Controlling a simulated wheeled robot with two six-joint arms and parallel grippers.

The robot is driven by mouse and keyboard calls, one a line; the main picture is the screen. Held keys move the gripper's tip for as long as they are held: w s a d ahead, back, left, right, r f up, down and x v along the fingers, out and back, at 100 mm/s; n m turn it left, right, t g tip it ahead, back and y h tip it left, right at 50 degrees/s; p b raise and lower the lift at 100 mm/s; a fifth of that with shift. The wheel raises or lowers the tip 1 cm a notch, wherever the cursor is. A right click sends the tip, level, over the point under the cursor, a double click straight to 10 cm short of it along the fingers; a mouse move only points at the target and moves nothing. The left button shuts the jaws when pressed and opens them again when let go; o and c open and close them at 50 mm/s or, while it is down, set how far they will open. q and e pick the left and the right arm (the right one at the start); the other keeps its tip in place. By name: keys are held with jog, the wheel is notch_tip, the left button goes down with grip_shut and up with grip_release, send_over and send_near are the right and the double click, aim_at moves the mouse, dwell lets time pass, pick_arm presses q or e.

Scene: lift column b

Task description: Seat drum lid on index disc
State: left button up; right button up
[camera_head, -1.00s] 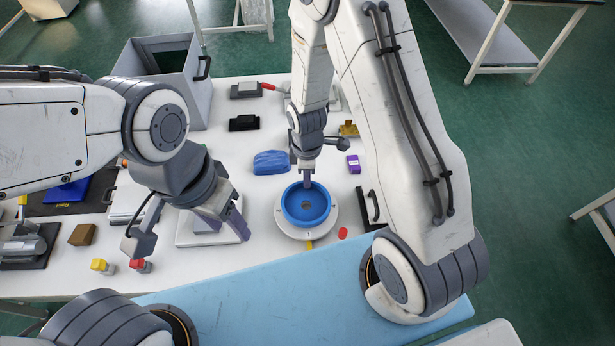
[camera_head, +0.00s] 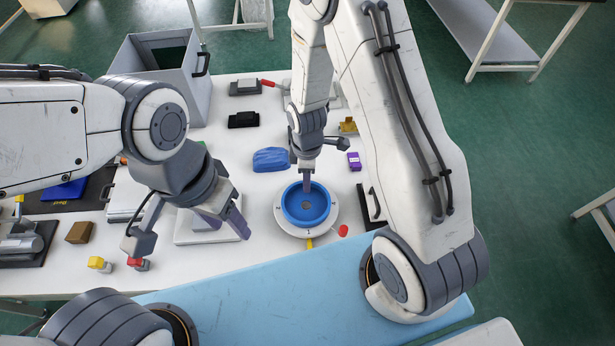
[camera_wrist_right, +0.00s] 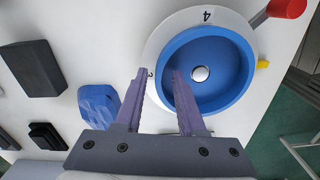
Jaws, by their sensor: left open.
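The drum lid, a blue round dish (camera_head: 324,219) with a raised rim, sits on the white round index disc (camera_head: 285,219). In the right wrist view the lid (camera_wrist_right: 225,90) shows a round silver centre, and the disc (camera_wrist_right: 207,16) carries a "4". My right gripper (camera_wrist_right: 162,73) is open. One finger is outside the lid's rim over the disc, the other inside it. Whether either touches the rim I cannot tell. My left gripper (camera_head: 224,224) is open and empty, above a white square plate (camera_head: 184,237) left of the disc.
A red knob (camera_wrist_right: 288,8) and a yellow tab (camera_wrist_right: 262,64) stand at the disc's edge. A blue lump (camera_head: 271,160), a black block (camera_head: 243,120) and a purple box (camera_head: 354,161) lie behind. A grey bin (camera_head: 170,85) stands at the back left.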

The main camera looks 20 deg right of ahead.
notch_tip(320, 180, up, 10)
jog(key=shift+r, duration=0.2)
dwell(0.6)
jog(key=s+a+r+m, duration=0.3)
jog(key=s+r, duration=0.3)
jog(key=s, duration=0.3)
jog(key=s+a+r+m+y, duration=0.1)
jog(key=s+a+r+m, duration=0.3)
jog(key=s, duration=0.5)
notch_tip(320, 180, up, 3)
jog(key=shift+s+a+f, duration=0.15)
jog(key=shift+s+a, duration=0.1)
jog(key=shift+a, duration=0.45)
